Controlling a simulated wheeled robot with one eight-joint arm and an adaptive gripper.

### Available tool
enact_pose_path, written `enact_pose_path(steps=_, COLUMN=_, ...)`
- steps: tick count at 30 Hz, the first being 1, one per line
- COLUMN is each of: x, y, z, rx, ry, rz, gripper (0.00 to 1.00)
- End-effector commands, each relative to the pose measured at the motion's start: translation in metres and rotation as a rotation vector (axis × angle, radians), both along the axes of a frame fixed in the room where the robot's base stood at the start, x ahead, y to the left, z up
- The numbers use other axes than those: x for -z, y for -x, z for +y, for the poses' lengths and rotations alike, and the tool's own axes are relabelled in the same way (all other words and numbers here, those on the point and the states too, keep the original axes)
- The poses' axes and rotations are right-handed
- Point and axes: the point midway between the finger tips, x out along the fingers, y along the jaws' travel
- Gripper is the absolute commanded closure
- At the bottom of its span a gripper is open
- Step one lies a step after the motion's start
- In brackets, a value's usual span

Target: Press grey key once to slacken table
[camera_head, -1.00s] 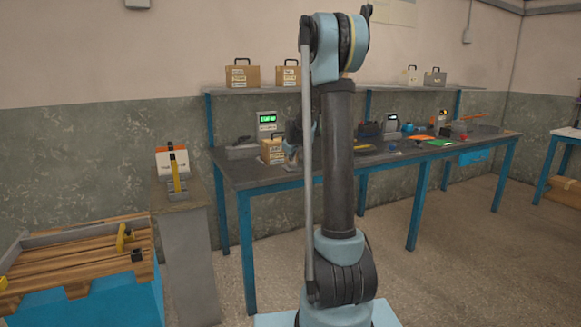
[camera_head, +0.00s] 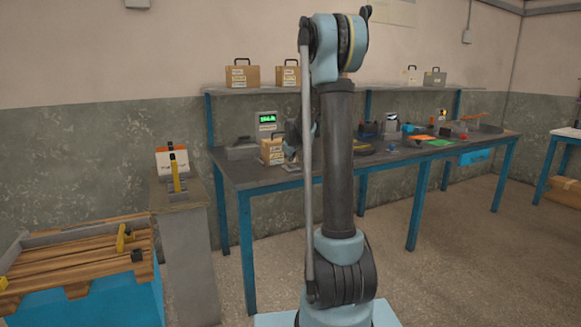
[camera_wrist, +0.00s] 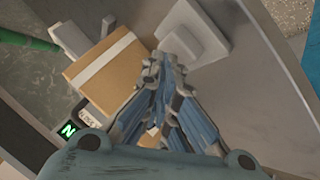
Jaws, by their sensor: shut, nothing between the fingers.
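A light grey square key (camera_wrist: 195,28) with a raised block stands on a wider pale plate in the wrist view. My gripper (camera_wrist: 166,62) is shut and empty, its fingertips at the near edge of the key; I cannot tell whether they touch it. In the head view my gripper (camera_head: 291,155) is low over the left end of the workbench (camera_head: 285,181), partly hidden by my own arm. The key is not clear in that view. I cannot tell which part is the table to be slackened.
Dark round gear (camera_head: 362,148) and coloured sheets (camera_head: 435,142) lie farther right.

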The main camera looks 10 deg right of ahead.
Motion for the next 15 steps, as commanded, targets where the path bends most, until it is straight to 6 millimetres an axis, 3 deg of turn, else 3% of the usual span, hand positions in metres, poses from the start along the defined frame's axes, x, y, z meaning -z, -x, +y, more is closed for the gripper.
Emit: enact_pose_path(steps=15, x=0.0051, y=0.0000, z=0.0000, rx=0.000, ry=0.000, rz=0.000, gripper=1.00)
